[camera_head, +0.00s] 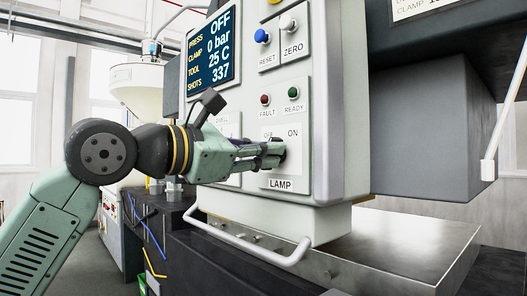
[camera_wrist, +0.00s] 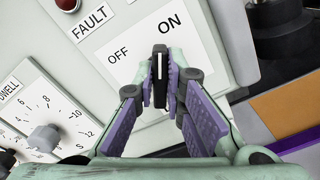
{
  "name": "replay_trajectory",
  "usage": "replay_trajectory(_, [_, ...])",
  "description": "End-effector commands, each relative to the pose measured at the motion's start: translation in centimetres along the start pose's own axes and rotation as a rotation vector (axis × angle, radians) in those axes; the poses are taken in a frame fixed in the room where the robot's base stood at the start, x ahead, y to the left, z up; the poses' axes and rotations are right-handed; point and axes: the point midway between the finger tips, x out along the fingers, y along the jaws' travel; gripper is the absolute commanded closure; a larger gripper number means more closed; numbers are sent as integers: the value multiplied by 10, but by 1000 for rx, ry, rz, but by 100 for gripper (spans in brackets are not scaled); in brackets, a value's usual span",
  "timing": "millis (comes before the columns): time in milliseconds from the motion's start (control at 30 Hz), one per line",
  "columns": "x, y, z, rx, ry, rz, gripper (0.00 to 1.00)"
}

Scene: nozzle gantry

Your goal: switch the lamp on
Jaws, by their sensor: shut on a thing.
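The lamp switch is a black knob (camera_wrist: 160,78) with a pale line, on a white plate (camera_head: 291,168) marked OFF, ON and LAMP. My gripper (camera_head: 272,152) reaches it from the left in the head view. In the wrist view my gripper (camera_wrist: 161,70) has its fingertips on both sides of the knob, shut on it. In that view the knob's long side runs up the picture, pointing more toward the ON word than OFF. In the head view my fingers hide the knob and part of the OFF word. No lamp that I can identify is in view.
Above the lamp plate sit the FAULT light (camera_head: 265,99), READY light (camera_head: 292,93), blue RESET button (camera_head: 262,36) and ZERO button (camera_head: 288,24). A DWELL dial (camera_wrist: 44,137) is left of the lamp plate. A handrail (camera_head: 245,243) runs below the panel.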

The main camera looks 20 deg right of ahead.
Motion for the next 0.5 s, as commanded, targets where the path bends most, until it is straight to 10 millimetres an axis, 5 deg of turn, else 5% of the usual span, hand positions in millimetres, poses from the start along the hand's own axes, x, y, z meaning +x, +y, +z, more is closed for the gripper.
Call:
replay_trajectory(267, [0,1,1,5,-2,4,100])
replay_trajectory(300, [0,1,1,5,-2,4,87])
replay_trajectory(500, [0,1,1,3,-1,2,74])
